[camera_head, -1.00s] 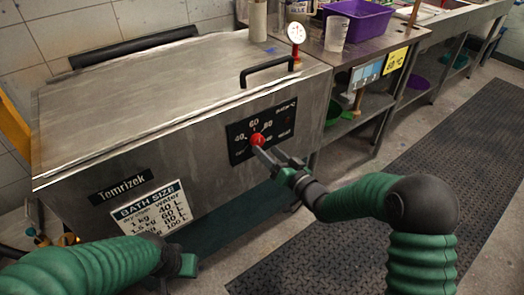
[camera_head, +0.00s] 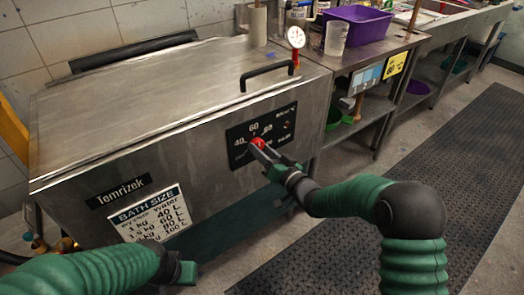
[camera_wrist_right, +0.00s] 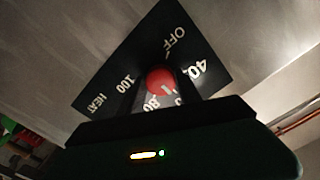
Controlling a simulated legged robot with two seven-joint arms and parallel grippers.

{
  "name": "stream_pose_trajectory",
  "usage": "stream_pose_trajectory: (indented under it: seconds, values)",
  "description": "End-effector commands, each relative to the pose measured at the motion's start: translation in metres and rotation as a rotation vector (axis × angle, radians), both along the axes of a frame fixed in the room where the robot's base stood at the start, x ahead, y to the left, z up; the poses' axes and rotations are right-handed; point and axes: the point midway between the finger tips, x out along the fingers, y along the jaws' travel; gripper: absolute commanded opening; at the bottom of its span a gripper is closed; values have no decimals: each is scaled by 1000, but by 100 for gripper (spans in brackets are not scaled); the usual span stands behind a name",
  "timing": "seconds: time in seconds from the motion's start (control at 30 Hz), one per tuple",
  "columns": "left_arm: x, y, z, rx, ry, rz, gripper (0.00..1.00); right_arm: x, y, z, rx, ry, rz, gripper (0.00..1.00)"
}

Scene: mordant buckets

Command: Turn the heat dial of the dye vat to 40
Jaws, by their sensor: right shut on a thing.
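The dye vat (camera_head: 230,95) is a large steel tank with a closed lid. Its black dial panel (camera_head: 285,123) is on the front face, with a red heat dial (camera_head: 255,142) that also shows in the right wrist view (camera_wrist_right: 159,79). My right gripper (camera_head: 261,147) is shut on the red dial, one finger on each side. In the right wrist view the dial's pale mark seems to point near 60, which is partly hidden; 40 is readable to its right. My left gripper (camera_head: 182,270) is low in front of the vat, away from the dial; its fingers are not clear.
A black lid handle (camera_head: 266,74) and a round gauge (camera_head: 296,37) are above the panel. A bath-size sign (camera_head: 150,212) is on the vat's front. A side table (camera_head: 375,50) holds a purple bin (camera_head: 356,24) and a clear jug (camera_head: 336,36). The ribbed floor mat (camera_head: 440,160) is clear.

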Motion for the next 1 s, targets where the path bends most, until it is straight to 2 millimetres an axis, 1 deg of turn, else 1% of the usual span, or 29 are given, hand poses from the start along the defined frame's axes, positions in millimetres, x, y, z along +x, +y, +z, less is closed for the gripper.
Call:
stream_pose_trajectory:
  seconds: [0.27,0.47,1.0]
  values:
    - [0,0,-1,0,0,0,36,0,-2,-1,-25,-15,-3,0]
    - [0,0,-3,0,0,0,36,1,-1,-2,-98,-69,-2,0]
    - [0,0,-18,0,0,0,36,1,-2,-3,-487,-350,-3,0]
